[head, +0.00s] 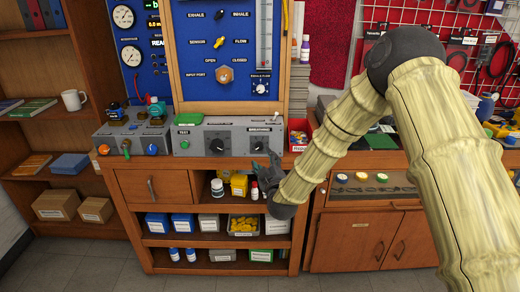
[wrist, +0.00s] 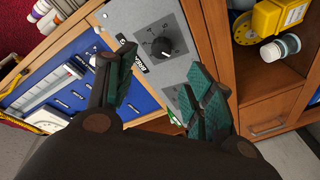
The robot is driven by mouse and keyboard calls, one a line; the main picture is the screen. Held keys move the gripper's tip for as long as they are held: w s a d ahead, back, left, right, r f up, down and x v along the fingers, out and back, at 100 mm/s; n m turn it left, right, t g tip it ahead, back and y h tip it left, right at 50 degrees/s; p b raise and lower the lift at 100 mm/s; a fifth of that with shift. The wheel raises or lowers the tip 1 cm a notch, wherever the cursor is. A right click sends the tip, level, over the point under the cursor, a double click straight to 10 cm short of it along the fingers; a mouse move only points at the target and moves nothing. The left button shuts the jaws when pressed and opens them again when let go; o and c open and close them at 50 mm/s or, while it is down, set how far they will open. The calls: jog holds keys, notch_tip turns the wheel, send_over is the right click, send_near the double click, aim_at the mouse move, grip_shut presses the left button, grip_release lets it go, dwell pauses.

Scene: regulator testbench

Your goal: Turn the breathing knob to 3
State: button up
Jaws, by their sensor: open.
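The grey control box (head: 195,146) stands on the wooden bench, with two dark knobs on its front face. The breathing knob (head: 257,144) is the right one, below a dark label; in the wrist view the round black knob (wrist: 162,47) shows with a dial scale around it. My gripper (head: 264,166) is in front of and just below the box's right part. In the wrist view my gripper (wrist: 162,78) has its fingers spread, with the knob beyond them and apart from them. The other knob is mostly hidden behind a finger.
Another grey box (head: 125,138) with coloured knobs stands to the left. A red bin (head: 298,134) is right of the control box. A blue gauge panel (head: 195,45) rises behind.

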aim_at(259, 147)
jog(key=p+x, duration=0.1)
jog(key=x, duration=0.8)
jog(key=shift+w+f+p, duration=0.1)
jog(key=shift+p, duration=0.2)
jog(key=c, duration=1)
